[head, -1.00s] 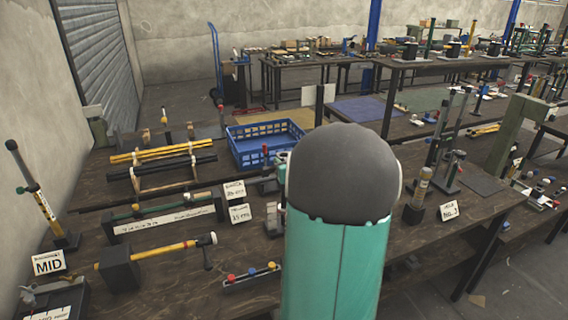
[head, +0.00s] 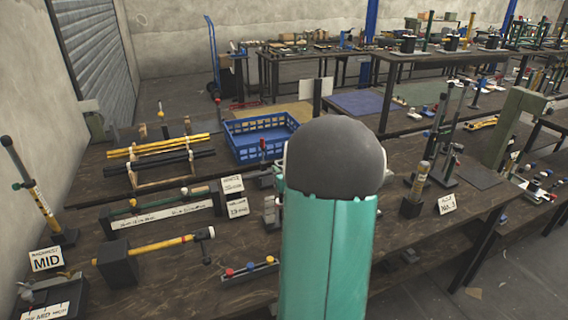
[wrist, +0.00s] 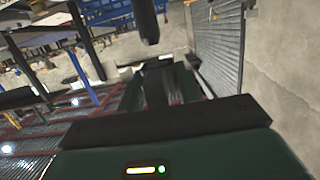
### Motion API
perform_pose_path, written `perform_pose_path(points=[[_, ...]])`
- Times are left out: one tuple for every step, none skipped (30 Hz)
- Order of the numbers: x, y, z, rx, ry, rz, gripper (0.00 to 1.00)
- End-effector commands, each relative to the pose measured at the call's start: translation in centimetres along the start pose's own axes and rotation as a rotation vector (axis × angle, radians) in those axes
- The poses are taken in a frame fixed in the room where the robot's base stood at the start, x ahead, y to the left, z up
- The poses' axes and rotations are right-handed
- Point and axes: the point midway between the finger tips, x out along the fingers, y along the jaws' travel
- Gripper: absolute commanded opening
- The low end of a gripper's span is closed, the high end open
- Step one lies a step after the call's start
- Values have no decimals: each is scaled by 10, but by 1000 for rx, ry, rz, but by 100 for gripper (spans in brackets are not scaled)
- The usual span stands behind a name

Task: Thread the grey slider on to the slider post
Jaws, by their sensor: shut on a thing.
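My gripper (wrist: 155,80) shows at the lower middle of the wrist view, shut on a dark grey piece, likely the grey slider; its outline is unclear. In the head view my own arm hides the gripper and what it holds. A dark rod end hangs at the top of the wrist view, apart from the fingers. Several upright posts stand on the bench in the head view: a banded post (head: 35,195) at far left, a short post (head: 417,183) and tall dark posts (head: 443,140) at right. I cannot tell which is the slider post.
The brown bench (head: 190,265) carries a yellow-handled tool (head: 160,246), a blue crate (head: 235,150), a rack of yellow and black bars (head: 160,158) and a tray of coloured knobs (head: 250,270). A shutter (wrist: 220,50) and wall show at right in the wrist view.

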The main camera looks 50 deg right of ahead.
Motion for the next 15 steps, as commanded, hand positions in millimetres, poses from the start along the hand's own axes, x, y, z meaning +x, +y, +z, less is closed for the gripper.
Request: perform_pose_path(points=[[1, 0, 4, 1, -1, 0, 12], [2, 0, 5, 2, -1, 0, 12], [2, 0, 6, 1, -1, 0, 12], [2, 0, 7, 1, 0, 0, 12], [2, 0, 8, 1, 0, 0, 12], [2, 0, 9, 0, 0, 0, 12], [2, 0, 9, 0, 0, 0, 12], [2, 0, 9, 0, 0, 0, 12], [2, 0, 9, 0, 0, 0, 12], [2, 0, 9, 0, 0, 0, 12], [2, 0, 9, 0, 0, 0, 12], [2, 0, 9, 0, 0, 0, 12], [2, 0, 9, 0, 0, 0, 12], [2, 0, 9, 0, 0, 0, 12], [2, 0, 9, 0, 0, 1, 12]])
